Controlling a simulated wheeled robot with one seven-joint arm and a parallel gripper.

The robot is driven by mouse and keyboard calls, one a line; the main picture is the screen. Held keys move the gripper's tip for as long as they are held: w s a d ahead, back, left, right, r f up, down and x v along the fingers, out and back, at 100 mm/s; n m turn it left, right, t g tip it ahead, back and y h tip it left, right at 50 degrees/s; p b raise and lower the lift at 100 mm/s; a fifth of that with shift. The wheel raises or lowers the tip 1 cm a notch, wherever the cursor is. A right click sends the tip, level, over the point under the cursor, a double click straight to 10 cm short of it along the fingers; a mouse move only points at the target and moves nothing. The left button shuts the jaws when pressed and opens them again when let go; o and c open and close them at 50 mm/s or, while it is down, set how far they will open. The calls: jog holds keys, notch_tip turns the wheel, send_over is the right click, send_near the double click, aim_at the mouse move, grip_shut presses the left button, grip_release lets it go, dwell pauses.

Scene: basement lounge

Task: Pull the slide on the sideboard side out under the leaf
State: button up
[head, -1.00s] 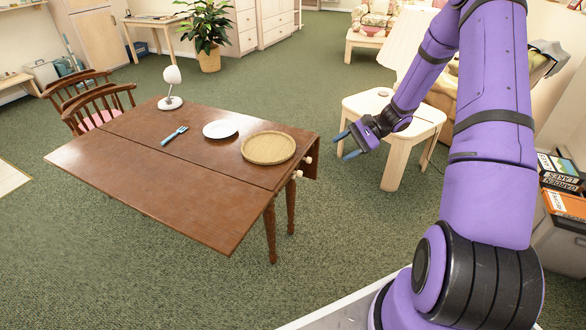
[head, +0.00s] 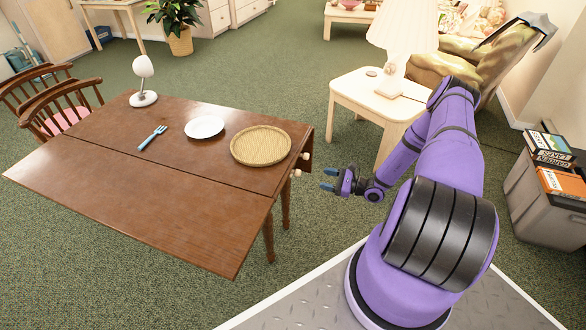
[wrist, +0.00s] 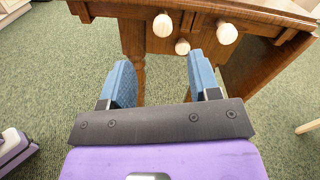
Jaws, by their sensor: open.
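The brown drop-leaf table (head: 110,175) stands at left in the head view, its near leaf (head: 150,210) raised. In the wrist view, another leaf (wrist: 265,65) hangs at the right. The table end has pale round knobs: a left one (wrist: 162,25), a right one (wrist: 227,33) and a lower middle one (wrist: 182,46). Two knobs also show in the head view, an upper one (head: 304,156) and a lower one (head: 296,173). I cannot tell which belongs to the sideboard-side slide. My gripper (head: 328,180) is open and empty, facing the knobs but apart from them.
A side table (head: 350,92) stands behind my arm. A grey bin with books (head: 540,215) is at right. Carpet is clear around the table end.

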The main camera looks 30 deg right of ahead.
aim_at(300, 173)
jog(key=shift+m+h, duration=0.3)
jog(key=x, duration=1.1)
jog(key=shift+w+f, duration=0.15)
jog(key=shift+f, duration=0.15)
